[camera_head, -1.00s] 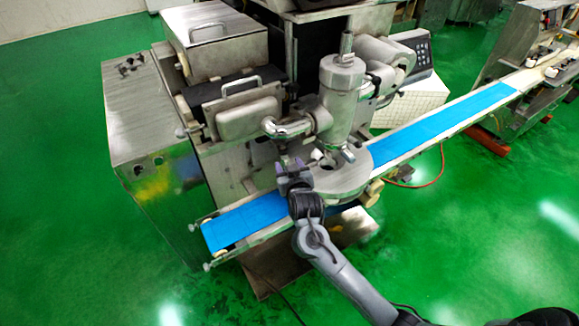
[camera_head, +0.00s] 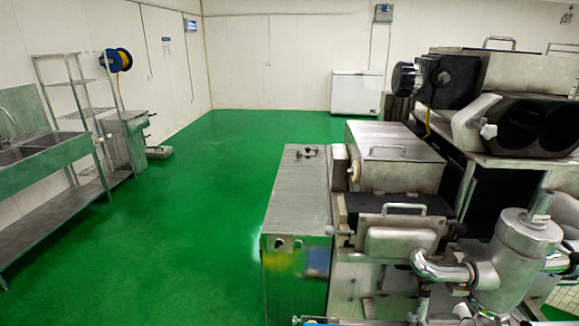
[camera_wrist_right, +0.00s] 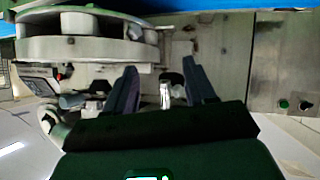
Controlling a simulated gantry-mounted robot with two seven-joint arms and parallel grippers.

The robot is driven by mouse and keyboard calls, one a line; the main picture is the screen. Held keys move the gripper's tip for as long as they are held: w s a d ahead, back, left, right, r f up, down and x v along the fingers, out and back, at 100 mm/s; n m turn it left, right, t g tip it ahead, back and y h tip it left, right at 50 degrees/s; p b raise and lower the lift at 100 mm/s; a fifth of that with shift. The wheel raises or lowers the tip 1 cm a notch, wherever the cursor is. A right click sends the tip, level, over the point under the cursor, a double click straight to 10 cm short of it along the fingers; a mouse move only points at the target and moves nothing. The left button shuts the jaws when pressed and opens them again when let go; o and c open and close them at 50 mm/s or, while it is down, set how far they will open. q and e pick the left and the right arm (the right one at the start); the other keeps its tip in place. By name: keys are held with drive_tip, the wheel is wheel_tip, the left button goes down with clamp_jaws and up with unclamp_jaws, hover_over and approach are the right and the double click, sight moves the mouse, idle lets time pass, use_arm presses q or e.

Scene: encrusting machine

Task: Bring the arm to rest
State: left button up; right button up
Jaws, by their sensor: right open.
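My right gripper (camera_wrist_right: 162,82) shows in the right wrist view. Its two dark fingers stand apart with nothing held between them. Beyond the fingertips is the grey metal of the encrusting machine, with a round ribbed part (camera_wrist_right: 85,40) at the upper left. In the head view the encrusting machine (camera_head: 400,240) stands at the lower right, cut off by the frame edges. Neither of my arms shows in the head view, and my left gripper is in no view.
A blue belt strip (camera_wrist_right: 210,5) runs along the top of the wrist view. A steel panel with a green button (camera_wrist_right: 283,104) is at the right. In the head view, green floor (camera_head: 190,230) lies open between the machine and a sink bench (camera_head: 55,200). A white chest (camera_head: 357,92) stands at the back.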

drive_tip(key=s+a+n+g+y, duration=0.35)
drive_tip(key=s+a, duration=0.35)
drive_tip(key=s, duration=0.4)
drive_tip(key=s+a+n+g+y, duration=0.2)
drive_tip(key=s+a+g, duration=0.2)
drive_tip(key=s+a, duration=0.5)
drive_tip(key=w+d+p+v, duration=0.1)
drive_tip(key=w+p+v, duration=0.1)
drive_tip(key=p+v, duration=0.9)
drive_tip(key=w+d+r+p+v, duration=0.1)
drive_tip(key=w+p+v, duration=0.1)
drive_tip(key=p+v, duration=0.9)
drive_tip(key=shift+r+m+p, duration=0.35)
drive_tip(key=shift+r+p, duration=0.1)
drive_tip(key=shift+p, duration=0.05)
